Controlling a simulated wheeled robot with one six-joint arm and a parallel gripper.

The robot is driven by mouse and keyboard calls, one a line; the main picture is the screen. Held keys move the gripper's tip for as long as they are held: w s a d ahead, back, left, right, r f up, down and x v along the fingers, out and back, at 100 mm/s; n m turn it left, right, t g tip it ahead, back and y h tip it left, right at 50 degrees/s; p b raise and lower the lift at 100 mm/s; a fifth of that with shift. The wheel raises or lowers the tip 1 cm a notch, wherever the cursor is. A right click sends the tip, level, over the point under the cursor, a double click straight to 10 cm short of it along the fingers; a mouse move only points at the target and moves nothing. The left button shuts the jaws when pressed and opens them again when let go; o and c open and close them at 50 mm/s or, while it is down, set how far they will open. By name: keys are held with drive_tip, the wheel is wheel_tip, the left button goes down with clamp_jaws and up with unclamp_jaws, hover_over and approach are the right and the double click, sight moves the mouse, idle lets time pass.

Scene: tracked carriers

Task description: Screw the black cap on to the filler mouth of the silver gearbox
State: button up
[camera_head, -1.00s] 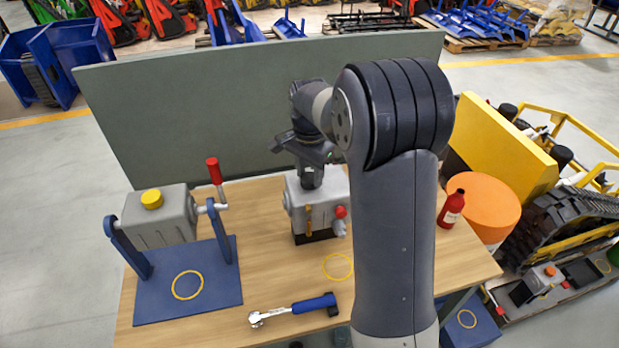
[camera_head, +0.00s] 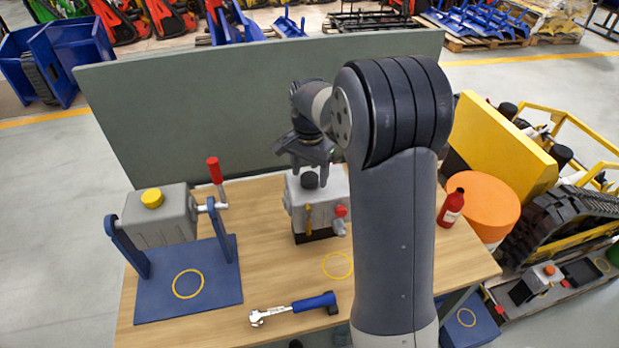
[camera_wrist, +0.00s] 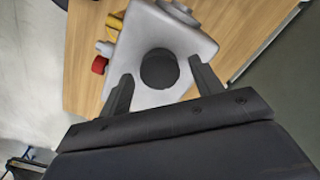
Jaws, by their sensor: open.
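In the wrist view the cap (camera_wrist: 159,69) is a dark round disc on the gearbox's pale top (camera_wrist: 181,40). My gripper (camera_head: 311,166) is open just above the cap, and its fingers point down. In the wrist view the fingers stand apart on either side of the cap, with gaps showing.
A grey box with a yellow cap (camera_head: 152,198) hangs in a blue stand (camera_head: 190,299) with a red-handled crank at left. A blue-handled ratchet (camera_head: 294,308) lies in front. A red bottle (camera_head: 451,208) stands at right. A green-grey panel (camera_head: 200,125) rises behind the bench.

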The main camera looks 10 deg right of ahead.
drive_tip(key=n, duration=0.7)
drive_tip(key=shift+n, duration=0.3)
drive_tip(key=n, duration=1.9)
drive_tip(key=shift+n, duration=0.3)
drive_tip(key=shift+c, duration=0.5)
